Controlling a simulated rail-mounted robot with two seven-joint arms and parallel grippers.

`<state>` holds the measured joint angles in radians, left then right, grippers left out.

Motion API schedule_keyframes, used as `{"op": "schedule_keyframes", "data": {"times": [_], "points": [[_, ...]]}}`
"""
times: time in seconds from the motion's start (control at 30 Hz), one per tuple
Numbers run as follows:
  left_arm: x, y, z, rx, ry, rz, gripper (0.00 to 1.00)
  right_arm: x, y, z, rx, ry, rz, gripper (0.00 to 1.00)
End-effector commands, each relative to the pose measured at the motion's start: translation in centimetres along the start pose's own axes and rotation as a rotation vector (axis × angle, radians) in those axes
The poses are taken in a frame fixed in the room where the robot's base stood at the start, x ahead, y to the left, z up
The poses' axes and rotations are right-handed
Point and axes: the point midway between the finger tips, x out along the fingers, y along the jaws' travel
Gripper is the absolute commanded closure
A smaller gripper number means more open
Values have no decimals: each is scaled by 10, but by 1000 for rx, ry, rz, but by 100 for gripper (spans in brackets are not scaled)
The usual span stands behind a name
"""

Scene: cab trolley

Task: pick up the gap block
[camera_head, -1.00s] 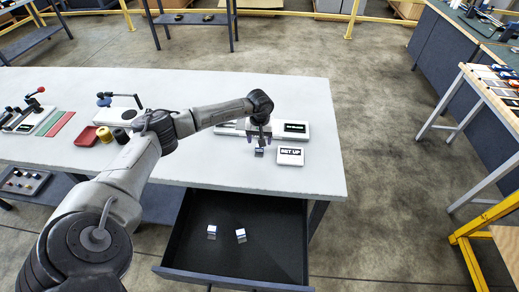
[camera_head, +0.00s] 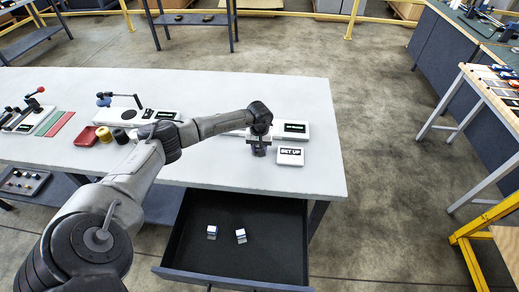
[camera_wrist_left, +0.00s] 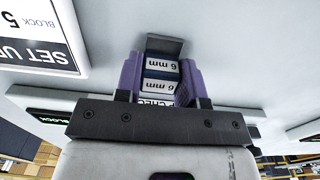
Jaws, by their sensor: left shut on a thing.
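My left gripper (camera_head: 259,150) is over the table near its front right, beside the "SET UP" card. The left wrist view shows its two purple fingers (camera_wrist_left: 160,82) shut on the gap block (camera_wrist_left: 160,66), one finger on each side. The block is metallic with white labels reading "6 mm". Part of another label shows below, close to the gripper body. In the head view the gripper mostly hides the block. I cannot tell whether the block still touches the table. My right gripper is not in view.
A "SET UP" card (camera_head: 290,156) lies right of the gripper, with a device with a dark display (camera_head: 294,129) behind. Two small blocks (camera_head: 212,232) (camera_head: 240,236) lie in the open drawer (camera_head: 186,268). A red tray (camera_head: 104,136) stands left. The table front (camera_head: 230,180) is clear.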

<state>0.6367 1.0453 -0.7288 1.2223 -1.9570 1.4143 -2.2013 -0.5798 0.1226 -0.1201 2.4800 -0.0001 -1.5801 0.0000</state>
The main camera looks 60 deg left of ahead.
Motion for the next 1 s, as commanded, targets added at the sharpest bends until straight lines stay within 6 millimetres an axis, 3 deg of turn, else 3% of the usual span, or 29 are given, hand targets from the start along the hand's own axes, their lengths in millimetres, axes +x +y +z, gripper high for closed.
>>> {"op": "schedule_keyframes", "data": {"times": [0.2, 0.57, 0.87, 1.0], "points": [[0, 0, 0, 0, 1, 0, 90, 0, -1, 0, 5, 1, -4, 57], [-7, 0, -1, 0, 1, 0, 90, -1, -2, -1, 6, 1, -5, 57], [-46, 2, 1, 3, 3, 2, 90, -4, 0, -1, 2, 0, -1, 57], [-60, 27, 17, 6, 1, 4, 90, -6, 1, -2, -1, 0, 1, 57]]}}
